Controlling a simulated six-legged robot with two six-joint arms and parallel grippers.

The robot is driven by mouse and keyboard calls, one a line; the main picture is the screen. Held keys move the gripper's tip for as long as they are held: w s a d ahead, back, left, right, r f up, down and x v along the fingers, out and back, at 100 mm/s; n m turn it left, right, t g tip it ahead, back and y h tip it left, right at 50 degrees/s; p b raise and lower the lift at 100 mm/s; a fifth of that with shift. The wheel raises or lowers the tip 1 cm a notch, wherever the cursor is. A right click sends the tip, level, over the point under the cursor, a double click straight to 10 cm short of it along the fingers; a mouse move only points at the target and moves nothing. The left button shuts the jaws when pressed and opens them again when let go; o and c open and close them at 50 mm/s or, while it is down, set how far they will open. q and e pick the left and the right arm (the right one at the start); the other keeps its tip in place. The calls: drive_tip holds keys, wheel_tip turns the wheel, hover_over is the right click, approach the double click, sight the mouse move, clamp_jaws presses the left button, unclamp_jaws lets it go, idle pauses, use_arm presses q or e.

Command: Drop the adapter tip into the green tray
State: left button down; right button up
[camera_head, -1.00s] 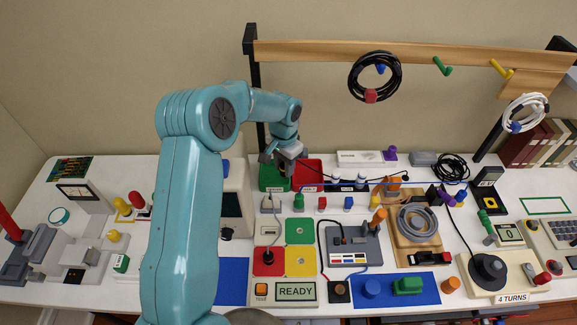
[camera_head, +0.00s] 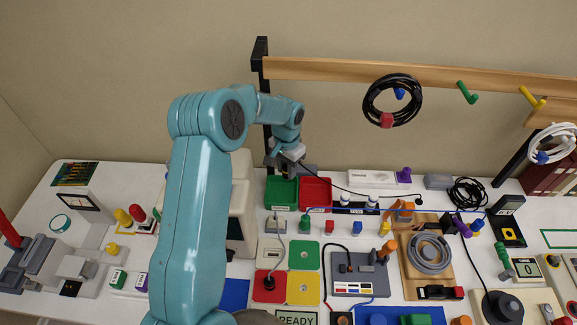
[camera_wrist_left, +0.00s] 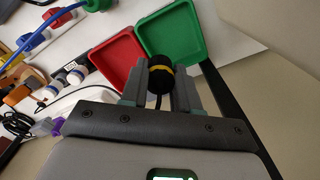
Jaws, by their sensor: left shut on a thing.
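My left gripper (camera_head: 293,168) is at the back of the table, behind and above the green tray (camera_head: 281,206). In the left wrist view the gripper (camera_wrist_left: 160,85) is shut on the adapter tip (camera_wrist_left: 160,77), a black cylinder with a yellow band. A black cable runs from it to the right. In that view the tip overlaps the near corner of the green tray (camera_wrist_left: 176,34), close to the red tray. The tip's height above the tray is hard to tell. The green tray looks empty. My right gripper is not in view.
The red tray (camera_head: 315,206) stands right of the green one. A beige monitor (camera_head: 242,200) is close on the left. A black post (camera_head: 262,75) rises behind.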

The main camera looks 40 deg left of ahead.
use_arm(q)
drive_tip(key=shift+s+d+f+b, duration=0.2)
drive_tip(key=shift+f+b, duration=0.25)
drive_tip(key=shift+f, duration=0.1)
wheel_tip(320, 180, down, 4)
drive_tip(key=b, duration=0.3)
drive_tip(key=shift+w+a+r, duration=0.1)
drive_tip(key=shift+r, duration=0.05)
drive_tip(key=shift+f+b, duration=0.35)
drive_tip(key=shift+f, duration=0.15)
drive_tip(key=shift+r, duration=0.1)
drive_tip(key=c, duration=0.8)
unclamp_jaws()
drive_tip(key=shift+o, duration=0.2)
